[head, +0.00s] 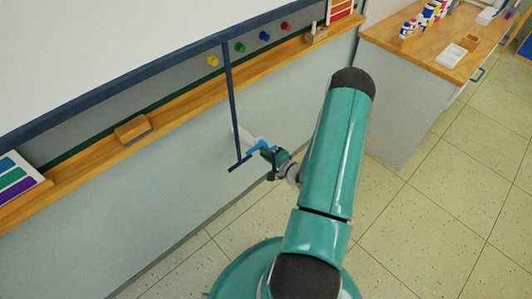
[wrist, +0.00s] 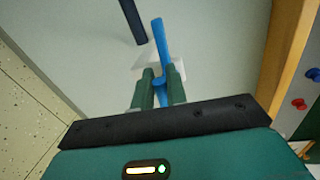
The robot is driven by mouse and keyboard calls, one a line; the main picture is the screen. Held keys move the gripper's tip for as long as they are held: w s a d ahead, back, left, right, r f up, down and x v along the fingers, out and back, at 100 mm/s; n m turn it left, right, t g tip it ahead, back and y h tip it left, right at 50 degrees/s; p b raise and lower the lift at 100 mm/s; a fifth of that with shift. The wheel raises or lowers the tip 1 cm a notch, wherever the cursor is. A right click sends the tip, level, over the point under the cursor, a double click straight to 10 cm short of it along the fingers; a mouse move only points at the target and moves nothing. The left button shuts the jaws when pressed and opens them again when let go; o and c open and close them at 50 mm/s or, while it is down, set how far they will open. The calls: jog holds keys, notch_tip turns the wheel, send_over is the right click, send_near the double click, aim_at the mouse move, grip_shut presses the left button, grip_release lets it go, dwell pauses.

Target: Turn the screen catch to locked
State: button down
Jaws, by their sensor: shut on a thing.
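The screen catch is a blue lever (head: 255,147) on a white plate (head: 243,135) fixed to the pale wall panel below the ledge. In the wrist view the blue lever (wrist: 159,38) extends up the picture from between the fingers, slightly tilted, with the white plate (wrist: 180,69) behind it. My gripper (head: 267,153) is at the catch, and its green fingers (wrist: 160,80) are shut on the blue lever near its round blue end. The fingers hide part of the lever. I see no lock marking on the plate.
A dark pull bar (head: 232,105) hangs from the white screen (head: 110,45), its crosspiece beside the catch. The wooden ledge (head: 180,98) holds an eraser (head: 132,128). A counter (head: 425,45) with paints stands at the right. The tiled floor (head: 440,215) is clear there.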

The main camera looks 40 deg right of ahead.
jog(key=shift+w+f+n, duration=0.1)
jog(key=shift+n, duration=0.3)
jog(key=shift+h, duration=0.3)
jog(key=c, duration=1.5)
grip_release()
jog(key=s+r, duration=0.2)
jog(key=s, duration=1.1)
jog(key=shift+s+d+r, duration=0.15)
jog(key=shift+s+r, duration=0.15)
jog(key=shift+r, duration=0.05)
